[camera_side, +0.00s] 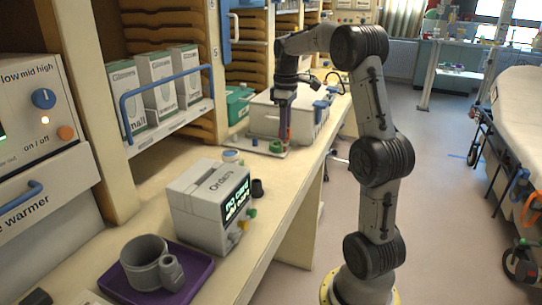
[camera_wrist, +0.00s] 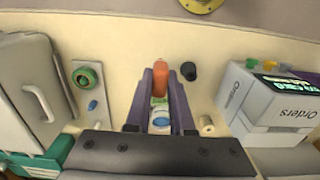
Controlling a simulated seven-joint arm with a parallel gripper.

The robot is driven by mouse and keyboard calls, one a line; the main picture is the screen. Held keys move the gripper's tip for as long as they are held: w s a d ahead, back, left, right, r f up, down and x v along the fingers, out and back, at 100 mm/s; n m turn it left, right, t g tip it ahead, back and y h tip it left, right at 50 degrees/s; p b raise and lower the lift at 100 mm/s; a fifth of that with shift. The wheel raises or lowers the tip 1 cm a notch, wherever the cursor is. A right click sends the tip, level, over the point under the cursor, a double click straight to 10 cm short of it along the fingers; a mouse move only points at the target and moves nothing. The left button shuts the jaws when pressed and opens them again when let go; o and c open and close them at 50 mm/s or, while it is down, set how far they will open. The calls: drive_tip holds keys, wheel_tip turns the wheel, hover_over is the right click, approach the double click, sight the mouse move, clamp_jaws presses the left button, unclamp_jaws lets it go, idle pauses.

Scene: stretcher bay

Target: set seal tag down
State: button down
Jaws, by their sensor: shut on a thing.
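My gripper (camera_wrist: 162,80) is shut on an orange piece, which I take to be the seal tag (camera_wrist: 160,76); it sticks out between the purple fingertips in the wrist view. In the side view my gripper (camera_side: 285,138) points down over the far part of the counter, with a reddish-orange bit (camera_side: 289,133) at its fingers. The tag's lower part and any contact with the counter cannot be made out.
A pale plate (camera_wrist: 92,119) with a green ring (camera_wrist: 85,77) lies left of my fingers in the wrist view. A black cup (camera_wrist: 188,70) and the Orders box (camera_wrist: 265,107) are to the right. A lidded case (camera_wrist: 32,82) stands far left.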

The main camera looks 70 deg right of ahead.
drive_tip(key=shift+w+d+f, duration=1.3)
drive_tip(key=shift+d+f, duration=0.05)
drive_tip(key=shift+f, duration=0.6)
drive_tip(key=shift+w+d+f, duration=1.25)
drive_tip(key=shift+d+f, duration=0.05)
drive_tip(key=shift+f, duration=0.6)
drive_tip(key=shift+w+d+f, duration=1.3)
drive_tip(key=shift+d+f, duration=0.05)
drive_tip(key=shift+f, duration=0.6)
drive_tip(key=shift+f, duration=0.1)
drive_tip(key=c, duration=0.8)
unclamp_jaws()
drive_tip(key=shift+f, duration=0.1)
